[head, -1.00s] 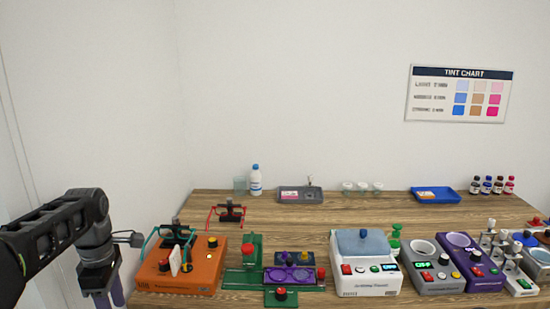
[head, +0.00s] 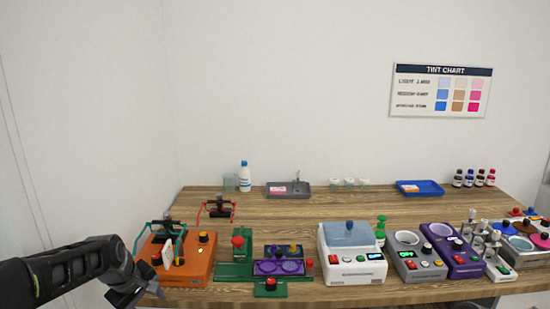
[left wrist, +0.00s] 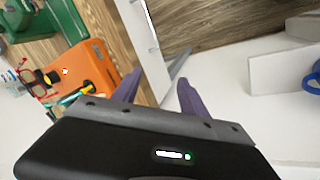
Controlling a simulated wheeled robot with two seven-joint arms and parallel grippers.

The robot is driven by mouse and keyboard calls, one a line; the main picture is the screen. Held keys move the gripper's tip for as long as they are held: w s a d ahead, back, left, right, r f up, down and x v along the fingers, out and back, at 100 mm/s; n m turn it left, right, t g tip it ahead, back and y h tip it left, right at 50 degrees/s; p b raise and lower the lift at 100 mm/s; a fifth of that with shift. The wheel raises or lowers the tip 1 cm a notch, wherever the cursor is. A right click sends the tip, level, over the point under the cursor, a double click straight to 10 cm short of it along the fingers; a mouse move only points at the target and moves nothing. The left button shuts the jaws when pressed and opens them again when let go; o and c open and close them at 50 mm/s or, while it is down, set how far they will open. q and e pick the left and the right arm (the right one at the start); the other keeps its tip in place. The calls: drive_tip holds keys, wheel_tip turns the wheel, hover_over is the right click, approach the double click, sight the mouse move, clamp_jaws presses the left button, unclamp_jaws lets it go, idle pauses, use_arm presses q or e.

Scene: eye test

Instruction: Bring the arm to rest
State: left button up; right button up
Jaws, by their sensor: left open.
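My left arm (head: 75,270) comes in low from the left edge in the head view, beside the front left corner of the table. The gripper is off the table's side, close to the orange device (head: 178,262), which also shows at the left of the wrist view (left wrist: 92,75). My right arm and gripper are not in view.
The wooden table (head: 345,213) holds a green stand (head: 236,262), a purple two-well tray (head: 279,267), a white device (head: 352,270), and grey (head: 418,262) and purple (head: 455,258) devices along its front. A grey tray (head: 300,190) and blue tray (head: 430,189) lie at the back.

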use_arm(q)
drive_tip(key=s+d+f+m+h, duration=0.1)
drive_tip(key=s+d+f+m, duration=0.3)
drive_tip(key=d+f, duration=0.55)
drive_tip(key=s+d+f+m+h, duration=0.1)
drive_tip(key=s+d+f+m, duration=0.4)
drive_tip(key=f, duration=0.7)
drive_tip(key=s+d+f+g, duration=0.1)
drive_tip(key=s+d+f, duration=0.2)
drive_tip(key=s, duration=0.4)
drive_tip(key=s+d+f+g+h, duration=0.1)
drive_tip(key=s+d+f, duration=0.2)
drive_tip(key=s, duration=0.5)
drive_tip(key=s+d+f+g, duration=0.1)
drive_tip(key=s+d+f, duration=0.2)
drive_tip(key=s, duration=0.5)
drive_tip(key=shift+d+f+m+g, duration=0.3)
drive_tip(key=shift+d+f+g, duration=0.1)
drive_tip(key=shift+f, duration=0.35)
